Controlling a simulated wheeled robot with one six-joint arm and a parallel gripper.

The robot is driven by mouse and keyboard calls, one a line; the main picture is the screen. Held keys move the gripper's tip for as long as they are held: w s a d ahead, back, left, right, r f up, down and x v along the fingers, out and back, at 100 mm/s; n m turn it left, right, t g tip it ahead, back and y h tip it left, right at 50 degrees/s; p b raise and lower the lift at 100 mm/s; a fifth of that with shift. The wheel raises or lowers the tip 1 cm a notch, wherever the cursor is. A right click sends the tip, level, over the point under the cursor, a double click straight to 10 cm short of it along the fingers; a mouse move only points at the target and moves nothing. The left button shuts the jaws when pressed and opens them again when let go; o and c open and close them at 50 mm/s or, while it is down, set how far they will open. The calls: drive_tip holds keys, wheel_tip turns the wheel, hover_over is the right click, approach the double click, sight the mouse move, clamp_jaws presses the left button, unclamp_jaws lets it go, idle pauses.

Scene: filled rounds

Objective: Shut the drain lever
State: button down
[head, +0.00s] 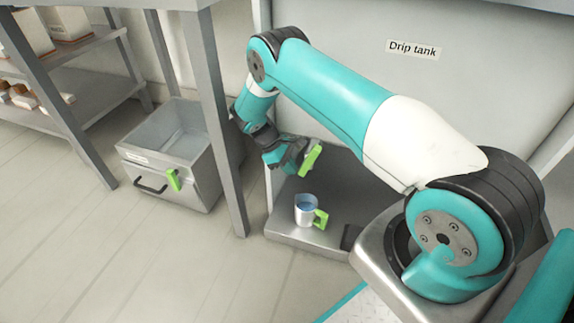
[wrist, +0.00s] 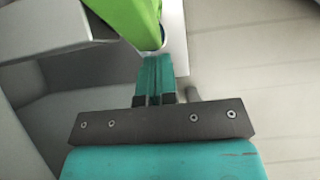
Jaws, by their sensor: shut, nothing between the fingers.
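A bright green lever (head: 311,160), which looks like the drain lever, stands at a slant in front of the tank labelled "Drip tank" (head: 480,70). In the wrist view the green lever (wrist: 130,16) is large at the top, just beyond my fingertips. My gripper (head: 290,154) is just left of the lever in the head view. Its teal fingers (wrist: 155,62) are together with nothing between them. The fingertips are very near the lever; I cannot tell whether they touch it. The lever's mounting is hidden in the head view.
A metal cup with a green handle (head: 306,211) and bluish contents stands on the ledge (head: 285,232) below the lever. Floor in front is clear.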

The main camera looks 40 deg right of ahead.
drive_tip(key=shift+s+d+f, duration=0.15)
drive_tip(key=shift+f, duration=0.05)
idle(0.3)
idle(0.3)
wheel_tip(320, 180, up, 20)
drive_tip(key=p, duration=0.5)
drive_tip(key=shift+p, duration=0.4)
